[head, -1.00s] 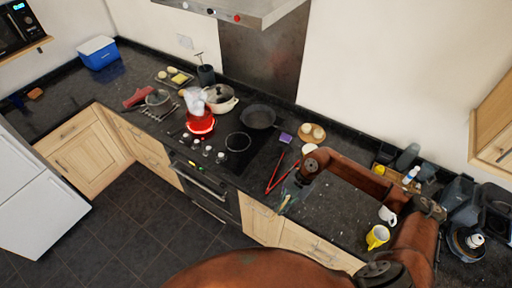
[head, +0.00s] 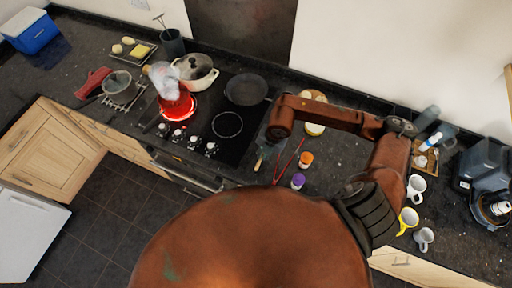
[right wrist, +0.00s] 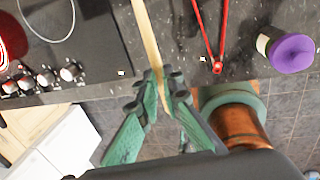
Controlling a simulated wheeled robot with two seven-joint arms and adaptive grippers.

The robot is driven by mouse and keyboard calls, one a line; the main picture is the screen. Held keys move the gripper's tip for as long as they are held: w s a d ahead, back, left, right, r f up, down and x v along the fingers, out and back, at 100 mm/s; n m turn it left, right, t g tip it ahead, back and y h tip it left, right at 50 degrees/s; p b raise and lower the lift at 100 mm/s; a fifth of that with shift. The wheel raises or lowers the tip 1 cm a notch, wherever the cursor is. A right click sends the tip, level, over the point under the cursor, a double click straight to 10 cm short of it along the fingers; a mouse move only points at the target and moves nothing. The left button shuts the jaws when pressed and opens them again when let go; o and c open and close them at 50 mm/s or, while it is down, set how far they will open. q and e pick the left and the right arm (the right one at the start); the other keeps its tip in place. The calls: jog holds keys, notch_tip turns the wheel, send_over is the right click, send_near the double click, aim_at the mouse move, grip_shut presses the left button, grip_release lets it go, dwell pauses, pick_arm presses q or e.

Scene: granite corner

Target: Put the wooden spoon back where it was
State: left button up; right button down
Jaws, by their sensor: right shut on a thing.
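The wooden spoon is a pale stick in the right wrist view (right wrist: 149,42), running up from between my fingers. Its far end is out of that view. My right gripper (right wrist: 161,88) is shut on it. In the head view the right gripper (head: 268,148) is over the counter's front edge, at the right side of the hob, and a short pale end of the spoon (head: 259,163) shows below it. The rest of the spoon is hidden by the gripper and arm there. My left gripper is not in view.
Red tongs (head: 288,161) lie right of the gripper, near an orange-lidded jar (head: 306,159) and a purple-lidded jar (head: 298,181). A dark utensil pot (head: 172,43) stands at the back.

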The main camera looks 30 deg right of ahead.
jog(key=f+b, duration=0.2)
jog(key=f, duration=0.1)
jog(key=w+f+b, duration=0.1)
jog(key=f+b, duration=0.1)
jog(key=f, duration=0.1)
jog(key=w+f+b, duration=0.1)
jog(key=f+b, duration=0.1)
jog(key=f, duration=0.2)
jog(key=shift+f, duration=0.4)
jog(key=shift+w+f+b, duration=0.2)
jog(key=shift+b, duration=0.15)
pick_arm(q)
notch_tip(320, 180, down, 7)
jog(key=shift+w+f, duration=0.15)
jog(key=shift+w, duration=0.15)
pick_arm(e)
jog(key=shift+s+r, duration=0.1)
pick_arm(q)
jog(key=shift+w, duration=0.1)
pick_arm(e)
jog(key=c, duration=2)
grip_release()
jog(key=shift+o, duration=0.6)
